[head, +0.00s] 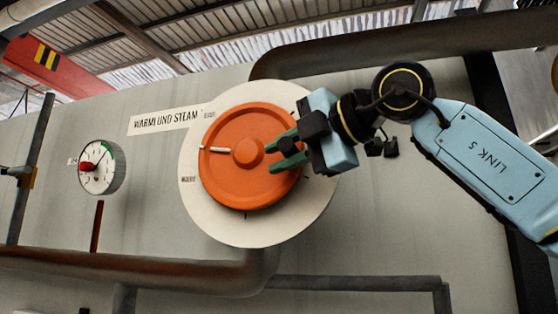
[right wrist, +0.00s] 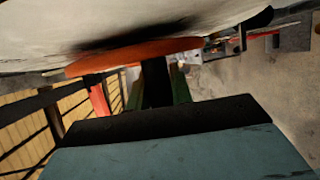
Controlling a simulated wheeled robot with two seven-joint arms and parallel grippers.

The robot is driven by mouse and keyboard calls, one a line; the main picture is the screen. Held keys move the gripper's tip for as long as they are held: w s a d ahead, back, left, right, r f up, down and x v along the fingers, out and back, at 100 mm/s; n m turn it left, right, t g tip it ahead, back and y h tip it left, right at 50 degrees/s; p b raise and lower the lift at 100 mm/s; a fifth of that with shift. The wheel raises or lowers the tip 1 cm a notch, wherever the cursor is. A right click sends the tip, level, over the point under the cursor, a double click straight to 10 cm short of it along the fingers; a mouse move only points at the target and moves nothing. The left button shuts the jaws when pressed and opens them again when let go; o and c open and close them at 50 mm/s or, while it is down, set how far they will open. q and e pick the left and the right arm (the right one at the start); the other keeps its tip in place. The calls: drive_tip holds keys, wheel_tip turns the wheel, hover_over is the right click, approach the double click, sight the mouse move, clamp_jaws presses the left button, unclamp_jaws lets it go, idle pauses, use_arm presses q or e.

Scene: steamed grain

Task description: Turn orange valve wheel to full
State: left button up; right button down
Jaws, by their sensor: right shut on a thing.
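The orange valve wheel (head: 232,182) is mounted on a round cream dial plate (head: 215,225) on a grey wall panel. A white pointer mark on the wheel points left. My right gripper (head: 280,155) comes in from the right with its green fingers at the wheel's right side, and it is shut on the wheel. In the right wrist view the wheel's orange edge (right wrist: 130,55) shows beyond the fingers (right wrist: 158,85); the exact contact is hidden. The dial lettering is partly readable, and part of the plate's right side is behind the gripper. My left gripper is not in view.
A round gauge (head: 100,168) with a green band and red part sits further left. A dark pipe (head: 400,47) runs above, and a rusty pipe (head: 130,264) runs below the wheel.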

drive_tip(key=shift+d+r, duration=0.1)
drive_tip(key=shift+r, duration=0.45)
drive_tip(key=shift+s+r, duration=0.1)
drive_tip(key=shift+r, duration=0.2)
drive_tip(key=c, duration=1.3)
unclamp_jaws()
drive_tip(key=shift+o, duration=0.2)
drive_tip(key=shift+s+d, duration=0.15)
drive_tip(key=shift+d, duration=0.1)
drive_tip(key=b+v, duration=0.3)
drive_tip(key=v, duration=0.9)
drive_tip(key=shift+s+d+r, duration=0.25)
